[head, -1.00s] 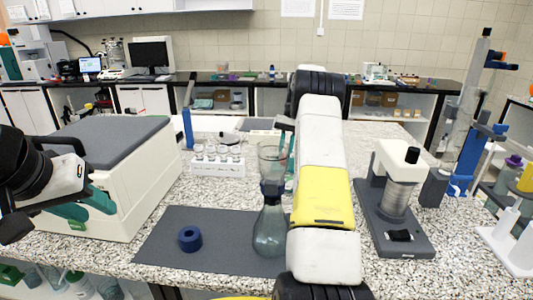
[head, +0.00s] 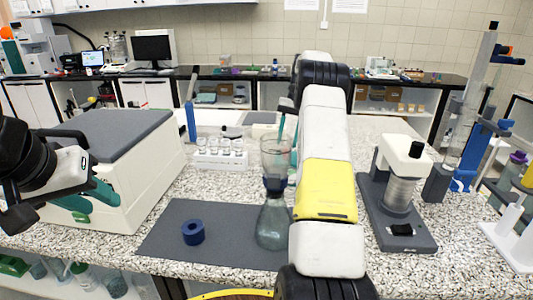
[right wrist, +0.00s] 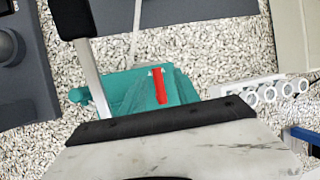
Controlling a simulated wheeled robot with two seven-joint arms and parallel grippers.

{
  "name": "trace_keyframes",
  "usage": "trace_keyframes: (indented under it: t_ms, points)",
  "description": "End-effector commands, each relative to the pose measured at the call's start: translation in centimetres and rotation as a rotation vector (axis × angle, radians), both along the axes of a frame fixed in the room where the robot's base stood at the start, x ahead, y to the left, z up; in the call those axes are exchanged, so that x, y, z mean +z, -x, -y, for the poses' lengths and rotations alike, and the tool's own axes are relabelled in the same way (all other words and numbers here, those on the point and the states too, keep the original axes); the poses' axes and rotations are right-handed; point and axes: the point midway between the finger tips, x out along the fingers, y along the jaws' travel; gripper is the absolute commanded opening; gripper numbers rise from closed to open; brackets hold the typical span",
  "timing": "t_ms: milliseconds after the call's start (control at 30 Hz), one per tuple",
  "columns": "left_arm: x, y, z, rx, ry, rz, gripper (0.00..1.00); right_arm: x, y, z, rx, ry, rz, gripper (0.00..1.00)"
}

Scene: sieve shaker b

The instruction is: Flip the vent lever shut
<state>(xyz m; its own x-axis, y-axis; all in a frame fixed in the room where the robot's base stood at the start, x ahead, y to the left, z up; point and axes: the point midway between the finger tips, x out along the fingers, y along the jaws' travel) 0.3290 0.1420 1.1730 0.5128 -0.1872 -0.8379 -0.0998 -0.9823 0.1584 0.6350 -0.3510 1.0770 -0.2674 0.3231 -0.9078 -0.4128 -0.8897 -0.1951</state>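In the right wrist view a short red lever-like piece (right wrist: 160,86) shows on a teal part (right wrist: 125,92); I cannot tell for certain whether it is the vent lever. The white and black body of my right gripper (right wrist: 170,128) fills the bottom of that view, right beside the teal. My right forearm hides most of this gripper in the head view. A glass flask (head: 271,228) with a dark blue collar and a clear funnel (head: 274,152) stands upright just left of that forearm.
The cream box (head: 140,185) with a grey lid stands at left. A blue ring (head: 193,232) lies on the grey mat (head: 165,240). A white rack (head: 220,160) of small vessels stands behind the mat. A device on a dark base (head: 412,235) stands right of my right arm.

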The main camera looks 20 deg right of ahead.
Motion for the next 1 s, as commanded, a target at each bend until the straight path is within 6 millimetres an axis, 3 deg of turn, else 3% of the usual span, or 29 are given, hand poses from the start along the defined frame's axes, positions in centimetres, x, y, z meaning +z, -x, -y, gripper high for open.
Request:
trace_keyframes:
  t_ms: [367, 800, 1000]
  points:
    - [0.0, 0.0, 0.0, 0.0, 0.0, 0.0, 0.36, 0.3, 3.9, -2.1, 0.001, -0.002, -0.004, 0.38]
    - [0.0, 0.0, 0.0, 0.0, 0.0, 0.0, 0.36, 1.0, 11.1, -6.1, 0.001, -0.002, -0.004, 0.38]
    - [0.0, 0.0, 0.0, 0.0, 0.0, 0.0, 0.36, 1.2, 13.3, -7.3, 0.001, -0.001, -0.003, 0.38]
